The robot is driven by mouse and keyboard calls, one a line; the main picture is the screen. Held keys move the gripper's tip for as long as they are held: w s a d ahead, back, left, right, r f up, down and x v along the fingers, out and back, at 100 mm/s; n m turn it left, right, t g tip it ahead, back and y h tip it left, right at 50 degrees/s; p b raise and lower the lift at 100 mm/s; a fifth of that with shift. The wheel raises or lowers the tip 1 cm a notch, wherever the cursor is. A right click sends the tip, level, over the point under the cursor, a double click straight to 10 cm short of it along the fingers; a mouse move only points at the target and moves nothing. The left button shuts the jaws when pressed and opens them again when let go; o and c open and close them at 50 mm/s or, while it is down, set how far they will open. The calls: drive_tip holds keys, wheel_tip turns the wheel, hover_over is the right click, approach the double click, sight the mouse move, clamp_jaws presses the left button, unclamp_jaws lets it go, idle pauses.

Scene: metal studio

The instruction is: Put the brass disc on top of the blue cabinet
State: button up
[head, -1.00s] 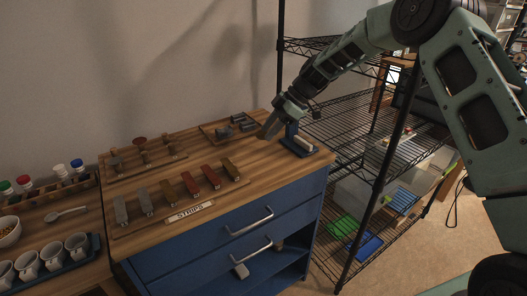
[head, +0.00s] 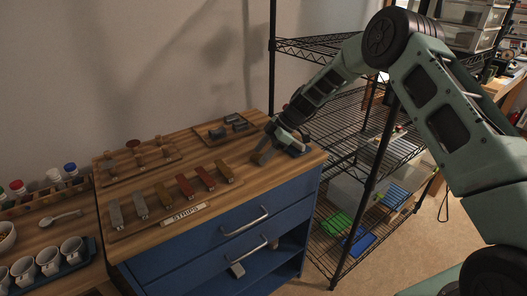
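The blue cabinet (head: 287,204) has a wooden top and stands in the middle of the head view. My gripper (head: 268,152) points down low over the right part of that top, close to the surface. Its fingers are small and partly merge with things behind, so I cannot tell whether it is open or holds anything. No brass disc can be made out for certain. A wooden rack at the back left of the top carries small pieces, among them a reddish-brown disc (head: 133,143); their metals are hard to tell.
A row of metal strips (head: 185,186) with a "STRIPS" label lies at the front of the top. A tray of grey pieces (head: 222,127) lies behind. A black wire shelf (head: 345,130) stands close on the right. Cups (head: 48,260) stand at left. Bare wood shows near the right front.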

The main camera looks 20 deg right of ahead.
drive_tip(key=shift+o, duration=0.3)
drive_tip(key=shift+r, duration=0.1)
drive_tip(key=w+b+v, duration=0.1)
drive_tip(key=b+v, duration=0.1)
drive_tip(key=v, duration=0.9)
drive_tip(key=s+a+r+m+g+h, duration=0.1)
drive_tip(key=s+a+r+m+h, duration=0.15)
drive_tip(key=s+a, duration=0.65)
drive_tip(key=s+a+r+m+g+h, duration=0.1)
drive_tip(key=s+a+r, duration=0.2)
drive_tip(key=s+a, duration=0.5)
drive_tip(key=s+d+f+m+h, duration=0.1)
drive_tip(key=s+m, duration=0.2)
drive_tip(key=s, duration=1.1)
drive_tip(key=s+d+f+m+t+h, duration=0.1)
drive_tip(key=s+d+m+h, duration=0.1)
drive_tip(key=s, duration=1.2)
drive_tip(key=shift+m, duration=0.45)
drive_tip(key=shift+d+h, duration=0.1)
drive_tip(key=shift+h, duration=0.15)
